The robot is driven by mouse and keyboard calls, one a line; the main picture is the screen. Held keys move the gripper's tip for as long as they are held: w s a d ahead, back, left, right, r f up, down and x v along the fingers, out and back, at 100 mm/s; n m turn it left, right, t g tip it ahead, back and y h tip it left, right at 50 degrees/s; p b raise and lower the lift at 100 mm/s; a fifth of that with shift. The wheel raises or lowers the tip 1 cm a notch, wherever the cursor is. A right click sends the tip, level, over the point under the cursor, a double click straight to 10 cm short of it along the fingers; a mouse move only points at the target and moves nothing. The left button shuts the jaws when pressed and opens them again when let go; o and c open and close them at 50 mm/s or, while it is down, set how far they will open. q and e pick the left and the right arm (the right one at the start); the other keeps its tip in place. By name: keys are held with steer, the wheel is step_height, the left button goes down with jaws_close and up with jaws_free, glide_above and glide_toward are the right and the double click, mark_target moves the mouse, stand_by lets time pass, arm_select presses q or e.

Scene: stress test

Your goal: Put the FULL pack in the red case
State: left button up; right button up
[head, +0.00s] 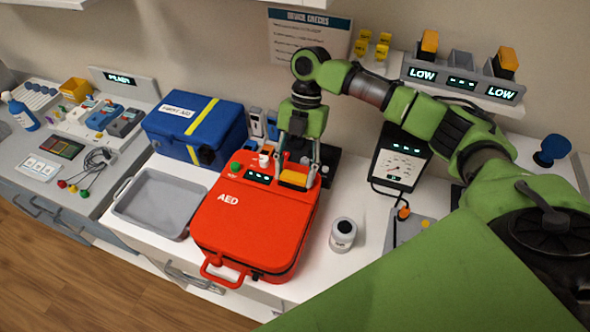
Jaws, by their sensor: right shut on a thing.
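The red case (255,222), marked AED, lies on the white counter with its handle toward the front. My right gripper (298,166) points down over the case's back right part. It is shut on an orange pack (293,179), which is at the case's top; I cannot tell whether it is seated or just above. A charger (457,80) on the back shelf holds two orange packs, left (429,42) and right (506,61), each above a display reading LOW. Its middle slot is empty, and the display there is too small to read. My left gripper is not in view.
A blue first aid box (195,130) and a grey tray (160,203) stand left of the case. A white jar (343,235) is close on its right. A dial meter (401,160) stands behind.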

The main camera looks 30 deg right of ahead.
steer(key=o, duration=1.4)
steer(key=shift+c, duration=0.2)
steer(key=shift+r, duration=0.1)
steer(key=v, duration=0.7)
steer(key=shift+r, duration=0.15)
